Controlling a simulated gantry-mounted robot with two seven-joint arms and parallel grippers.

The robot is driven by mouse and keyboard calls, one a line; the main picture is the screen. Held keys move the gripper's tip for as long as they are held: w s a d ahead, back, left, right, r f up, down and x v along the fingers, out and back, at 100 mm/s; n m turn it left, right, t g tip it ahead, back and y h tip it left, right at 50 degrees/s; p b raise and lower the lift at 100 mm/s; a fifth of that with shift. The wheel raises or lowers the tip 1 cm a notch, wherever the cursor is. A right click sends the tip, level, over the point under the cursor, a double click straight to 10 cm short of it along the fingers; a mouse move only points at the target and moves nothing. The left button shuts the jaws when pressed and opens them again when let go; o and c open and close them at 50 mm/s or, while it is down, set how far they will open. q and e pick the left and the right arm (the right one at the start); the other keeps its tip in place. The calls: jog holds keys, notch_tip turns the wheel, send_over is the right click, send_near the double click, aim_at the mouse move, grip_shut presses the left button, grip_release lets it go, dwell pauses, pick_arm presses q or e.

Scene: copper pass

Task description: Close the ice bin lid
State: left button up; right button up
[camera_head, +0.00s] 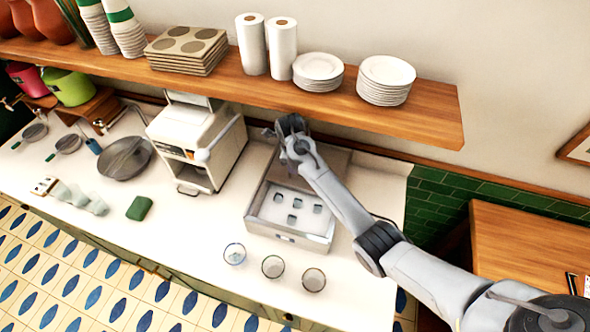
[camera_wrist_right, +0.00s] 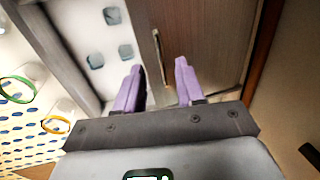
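The ice bin (camera_head: 318,240) is a metal box on the white counter in the head view. Its front part is uncovered and shows several ice cubes on a white bed. The lid (camera_head: 335,168) is a grey-brown panel over the back part, partly hidden by my right arm. In the right wrist view the lid (camera_wrist_right: 205,40) has a thin bar handle (camera_wrist_right: 157,48) near its edge beside the ice. My right gripper (camera_wrist_right: 160,72) is open, its purple fingers either side of the handle's line; I cannot tell whether they touch it. My left gripper is out of view.
Three glasses (camera_head: 273,266) stand in front of the bin. A white machine (camera_head: 195,140) stands left of it. A wooden shelf (camera_head: 425,112) with plates (camera_head: 387,72) and paper rolls (camera_head: 282,48) overhangs the back. Counter right of the bin is mostly clear.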

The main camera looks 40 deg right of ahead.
jog(key=shift+w+d+f, duration=0.1)
jog(key=shift+d+f, duration=0.05)
jog(key=shift+f, duration=0.8)
jog(key=shift+w+d+f, duration=0.15)
jog(key=shift+f, duration=0.85)
jog(key=shift+w+d+f, duration=0.1)
jog(key=shift+d+f, duration=0.05)
jog(key=shift+f, duration=0.8)
grip_shut()
